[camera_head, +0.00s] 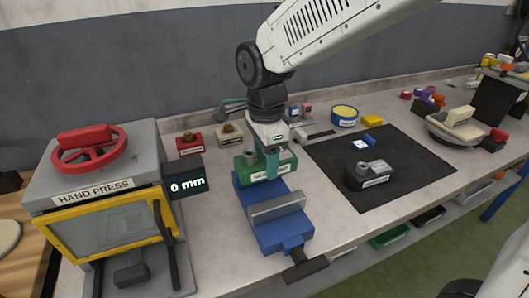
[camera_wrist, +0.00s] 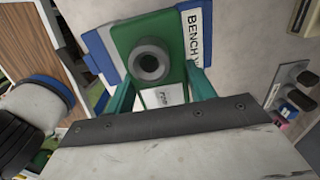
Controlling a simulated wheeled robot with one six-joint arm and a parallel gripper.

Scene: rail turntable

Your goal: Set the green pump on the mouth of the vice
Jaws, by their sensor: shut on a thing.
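The green pump (camera_head: 281,172) is a green block with a grey round spout and a white label. My gripper (camera_head: 271,164) is shut on it, with its teal fingers at the pump's sides. In the wrist view the pump (camera_wrist: 176,31) lies between the fingertips (camera_wrist: 160,85), spout facing the camera. The blue vice (camera_head: 268,226) has grey jaws and stands in front of the pump in the head view. Behind the pump, part of the vice (camera_wrist: 104,50) and its label show in the wrist view. I cannot tell whether pump and vice touch.
Red (camera_head: 189,143) and cream (camera_head: 230,134) blocks stand behind. A black mat (camera_head: 400,150) at right bears a dark grey pump-like thing (camera_head: 370,175).

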